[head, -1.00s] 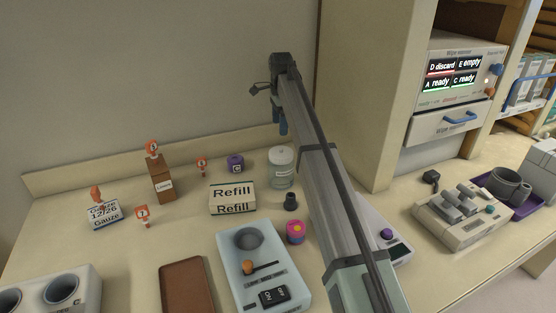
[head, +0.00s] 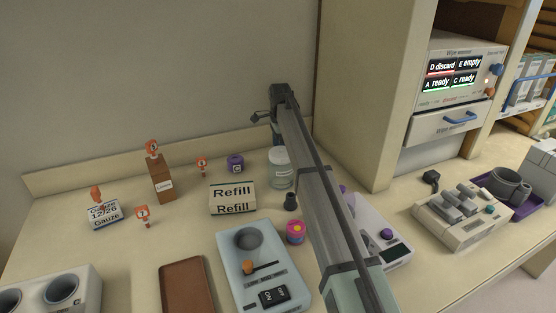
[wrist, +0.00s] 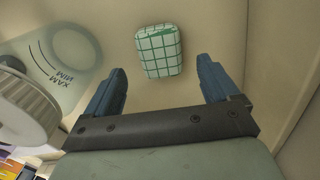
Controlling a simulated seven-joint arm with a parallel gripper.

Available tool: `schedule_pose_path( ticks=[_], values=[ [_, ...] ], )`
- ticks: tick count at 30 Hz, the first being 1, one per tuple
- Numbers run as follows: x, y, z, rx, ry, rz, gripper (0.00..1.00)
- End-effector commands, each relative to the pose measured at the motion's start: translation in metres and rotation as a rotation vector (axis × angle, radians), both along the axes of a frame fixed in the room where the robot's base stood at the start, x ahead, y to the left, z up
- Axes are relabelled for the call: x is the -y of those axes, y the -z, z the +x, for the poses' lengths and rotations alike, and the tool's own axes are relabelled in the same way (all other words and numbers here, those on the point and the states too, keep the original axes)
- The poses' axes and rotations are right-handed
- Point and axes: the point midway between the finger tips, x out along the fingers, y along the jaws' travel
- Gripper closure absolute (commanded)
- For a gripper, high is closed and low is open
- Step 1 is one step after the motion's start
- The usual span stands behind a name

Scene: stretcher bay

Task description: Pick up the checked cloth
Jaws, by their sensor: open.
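The checked cloth (wrist: 159,51) is a small folded pad, white and pale green with dark green lines. It lies on the counter in the wrist view, beyond and between my fingertips. My gripper (wrist: 162,80) is open with nothing between its blue fingers, and the cloth is apart from both. In the head view my arm reaches to the back of the counter, and its end (head: 276,122) is in front of the back wall. The cloth is not visible in the head view; my arm or the jar may hide it.
A clear jar (head: 281,172) with a pale lid stands close by; it fills the left of the wrist view (wrist: 60,60). A Refill box (head: 232,199), a purple container (head: 236,163) and a dark small pot (head: 290,202) stand near. A tall cabinet side (head: 370,90) rises at the right.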

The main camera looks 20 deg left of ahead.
Motion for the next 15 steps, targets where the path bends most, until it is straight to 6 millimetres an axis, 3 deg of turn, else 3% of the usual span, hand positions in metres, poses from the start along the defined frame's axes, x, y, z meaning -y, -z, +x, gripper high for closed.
schedule_pose_path(
  ticks=[8, 15],
  values=[
    [0.001, 0.036, 0.002, -0.001, 0.000, -0.001, 0.12],
    [0.001, 0.039, 0.002, -0.001, 0.000, -0.001, 0.12]
  ],
)
